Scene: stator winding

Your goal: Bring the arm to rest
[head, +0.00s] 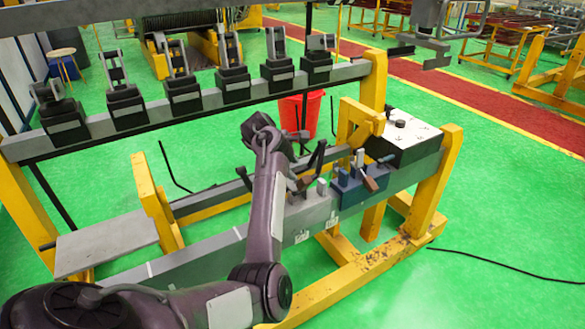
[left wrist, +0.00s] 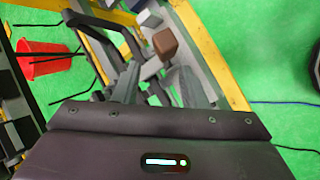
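My left arm reaches in from the bottom left of the head view, rises to a bent joint and points down over the workbench. My left gripper (head: 308,168) is partly hidden behind the arm, above the bench's tool blocks. In the left wrist view its dark fingers stand apart, with no thing clearly held between them. Beyond them show a brown-handled tool (left wrist: 165,44) and the yellow bench frame. In the head view, a grey block (head: 312,215) and a blue block (head: 350,193) with upright tools sit on the bench below the gripper. My right gripper is in neither view.
A rail (head: 150,112) with several black fixtures runs behind the arm. A red bin (head: 301,112) stands behind the bench and a white-topped box (head: 408,138) sits at its right. A grey plate (head: 105,243) is at the left. Green floor at the right is open, crossed by a black cable (head: 500,264).

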